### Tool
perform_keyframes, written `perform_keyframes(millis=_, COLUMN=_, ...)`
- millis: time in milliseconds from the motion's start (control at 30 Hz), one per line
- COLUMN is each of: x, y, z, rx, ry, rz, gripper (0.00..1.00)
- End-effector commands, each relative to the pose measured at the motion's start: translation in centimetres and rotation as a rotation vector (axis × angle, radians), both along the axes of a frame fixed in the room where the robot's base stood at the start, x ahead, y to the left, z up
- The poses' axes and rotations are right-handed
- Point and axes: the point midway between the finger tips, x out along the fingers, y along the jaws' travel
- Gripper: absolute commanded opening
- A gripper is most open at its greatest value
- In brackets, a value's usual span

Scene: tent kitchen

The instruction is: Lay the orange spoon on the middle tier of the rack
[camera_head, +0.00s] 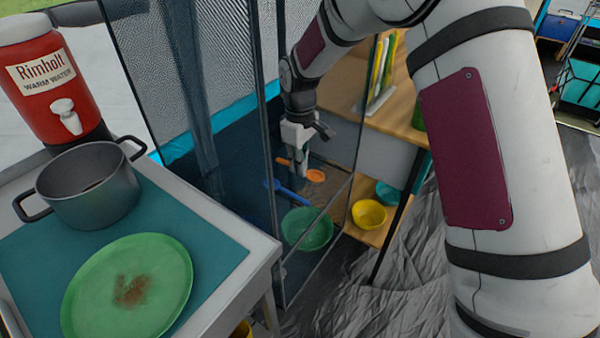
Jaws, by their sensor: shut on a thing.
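My gripper (302,168) points down inside the mesh-sided, dark-framed rack (268,130). It is shut on the orange spoon (316,176). The spoon's bowl end sticks out to the right of the fingers and its handle end to the left. A blue utensil (287,193) and a green bowl (307,229) show lower in the picture, below the spoon. I cannot tell whether the spoon touches a tier. The frame and mesh partly hide the rack's tiers.
A wooden shelf unit with a yellow bowl (368,214) and a teal bowl (387,192) stands right of the rack. At left, a table holds a grey pot (90,190), a green plate (150,265) and a red water dispenser (48,85). Rack posts stand close to my gripper.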

Motion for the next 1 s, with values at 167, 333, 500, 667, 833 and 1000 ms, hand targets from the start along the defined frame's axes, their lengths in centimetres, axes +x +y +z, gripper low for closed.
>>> perform_keyframes(millis=167, x=0.5, y=0.1, z=-2.1, rx=-0.001, ry=0.002, rz=0.0, gripper=0.0)
perform_keyframes(millis=333, x=0.5, y=0.0, z=-3.7, rx=0.0, ry=0.0, rz=-0.001, gripper=0.0)
perform_keyframes(millis=500, x=0.5, y=0.0, z=-3.6, rx=0.0, ry=-0.001, rz=0.0, gripper=0.0)
perform_keyframes(millis=667, x=0.5, y=0.0, z=-3.9, rx=0.0, ry=0.0, rz=0.0, gripper=0.0)
perform_keyframes(millis=833, x=0.5, y=0.0, z=-3.9, rx=0.0, ry=0.0, rz=0.0, gripper=0.3)
perform_keyframes(millis=1000, x=0.5, y=0.0, z=-3.9, rx=0.0, ry=0.0, rz=0.0, gripper=0.3)
